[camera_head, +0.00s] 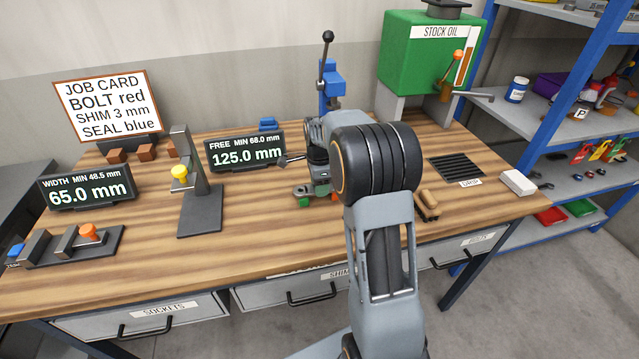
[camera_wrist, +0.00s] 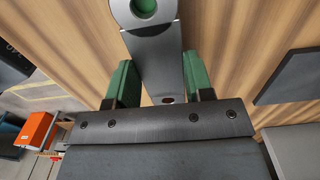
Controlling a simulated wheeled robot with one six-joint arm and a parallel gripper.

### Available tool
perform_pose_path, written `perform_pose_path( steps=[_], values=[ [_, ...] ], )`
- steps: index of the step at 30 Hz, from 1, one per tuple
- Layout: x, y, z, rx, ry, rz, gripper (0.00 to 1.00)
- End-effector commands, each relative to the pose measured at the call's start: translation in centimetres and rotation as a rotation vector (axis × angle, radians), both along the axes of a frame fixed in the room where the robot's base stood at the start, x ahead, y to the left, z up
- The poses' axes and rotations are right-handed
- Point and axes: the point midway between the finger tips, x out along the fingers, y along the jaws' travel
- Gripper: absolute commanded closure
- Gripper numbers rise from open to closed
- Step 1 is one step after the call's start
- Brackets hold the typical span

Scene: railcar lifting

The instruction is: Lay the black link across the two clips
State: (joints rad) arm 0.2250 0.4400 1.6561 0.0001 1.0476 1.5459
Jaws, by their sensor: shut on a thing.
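In the wrist view my gripper (camera_wrist: 158,64) has its green-padded fingers on either side of a grey flat piece (camera_wrist: 155,60) and is shut on it. The piece has a ringed end at the top of the picture, with green showing in the ring. I cannot tell whether this is the black link. In the head view my arm hides much of the gripper, which is low over the middle of the bench. I cannot make out the two clips for certain.
The wooden bench (camera_head: 265,243) carries a 125.0 mm display (camera_head: 245,150), a dark stand with a yellow knob (camera_head: 180,173), a 65.0 mm display (camera_head: 86,188) and a drip grate (camera_head: 456,168). A green oil tank (camera_head: 424,62) stands behind. Blue shelves are at right. The front middle-left is clear.

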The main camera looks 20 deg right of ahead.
Motion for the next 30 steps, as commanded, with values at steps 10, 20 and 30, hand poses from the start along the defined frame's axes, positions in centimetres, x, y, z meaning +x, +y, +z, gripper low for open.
perform_pose_path(
  steps=[10,20,30],
  values=[
    [0.06,-0.02,-0.18,-0.001,-0.004,0.000,0.93],
    [0.03,-0.02,-0.45,0.000,-0.002,0.000,0.31],
    [0.03,-0.02,-0.05,-0.001,-0.003,0.000,0.27]
  ],
)
